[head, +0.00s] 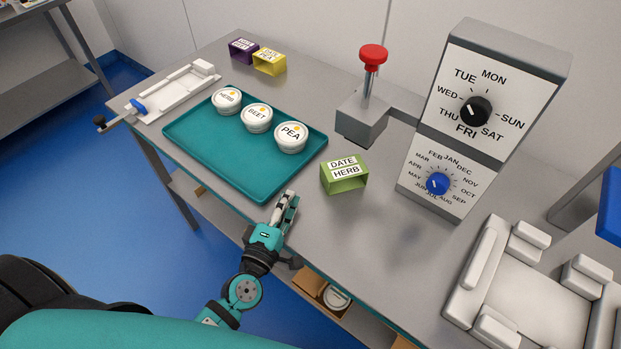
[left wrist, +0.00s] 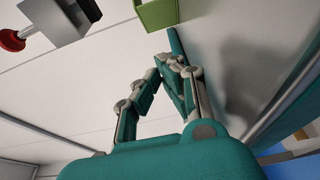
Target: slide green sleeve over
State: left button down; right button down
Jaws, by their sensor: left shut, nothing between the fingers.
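The green sleeve (head: 344,178), labelled DATE HERB, stands on the grey table right of the teal tray, open end facing the front. Part of it shows at the top of the left wrist view (left wrist: 158,12). My left gripper (head: 291,197) is shut and empty at the table's front edge, left of and nearer than the sleeve, not touching it. Its closed fingers also show in the left wrist view (left wrist: 170,62). Three white tubs, HERB (head: 227,100), BEET (head: 257,117) and PEA (head: 291,136), stand in the teal tray (head: 205,154). My right gripper is out of view.
A stamping device (head: 362,118) with red knob (head: 373,56) and day and month dials (head: 455,120) stands behind the sleeve. Purple (head: 243,49) and yellow (head: 269,62) sleeves stand at the back. White fixtures stand left (head: 172,93) and right (head: 475,270).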

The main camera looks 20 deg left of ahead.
aim_at(324, 176)
pick_arm(q)
jog(key=w, duration=0.4)
jog(key=shift+d+r+p, duration=0.15)
jog(key=shift+r+p, duration=0.05)
jog(key=shift+p, duration=0.15)
jog(key=shift+w+d+f+p, duration=0.1)
jog(key=shift+w+d+p, duration=0.2)
jog(key=shift+w+d, duration=0.55)
jog(key=shift+w+d+f, duration=0.1)
jog(key=shift+w+d, duration=0.25)
jog(key=shift+d, duration=0.3)
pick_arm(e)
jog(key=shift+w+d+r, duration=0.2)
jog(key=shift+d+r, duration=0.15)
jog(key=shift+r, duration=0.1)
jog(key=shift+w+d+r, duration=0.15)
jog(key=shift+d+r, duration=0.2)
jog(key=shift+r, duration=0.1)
pick_arm(q)
jog(key=shift+w+d, duration=1.1)
jog(key=shift+d, duration=0.15)
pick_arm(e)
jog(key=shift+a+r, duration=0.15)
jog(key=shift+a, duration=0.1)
pick_arm(q)
jog(key=shift+a, duration=0.15)
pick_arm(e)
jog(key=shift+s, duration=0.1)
